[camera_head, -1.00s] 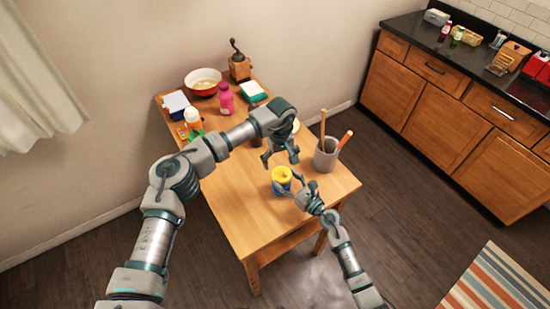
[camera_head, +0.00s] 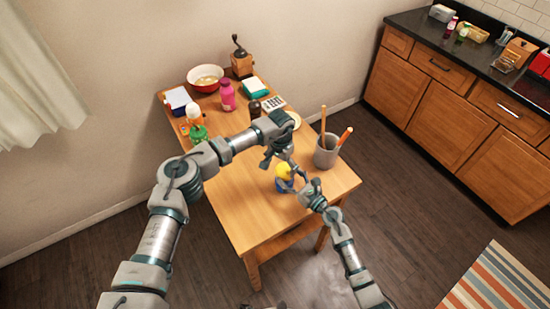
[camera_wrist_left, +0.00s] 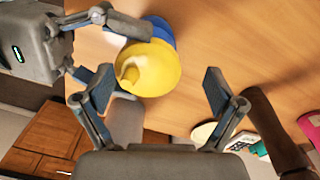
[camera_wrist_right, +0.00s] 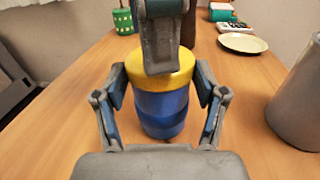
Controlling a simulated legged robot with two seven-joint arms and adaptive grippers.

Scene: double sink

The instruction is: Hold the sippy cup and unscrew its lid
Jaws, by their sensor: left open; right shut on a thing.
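The sippy cup has a blue body (camera_head: 284,186) and a yellow lid (camera_head: 284,170), and stands upright near the table's front right part. My right gripper (camera_head: 302,188) is shut on it; in the right wrist view its fingers are at either side of the blue body (camera_wrist_right: 160,112). My left gripper (camera_head: 281,163) is open just over the cup. In the left wrist view the yellow lid (camera_wrist_left: 152,70) lies between its parted fingers. In the right wrist view one left finger hides part of the lid (camera_wrist_right: 185,72); I cannot tell whether they touch.
A grey holder with utensils (camera_head: 326,155) stands close right of the cup. The table's front left is clear.

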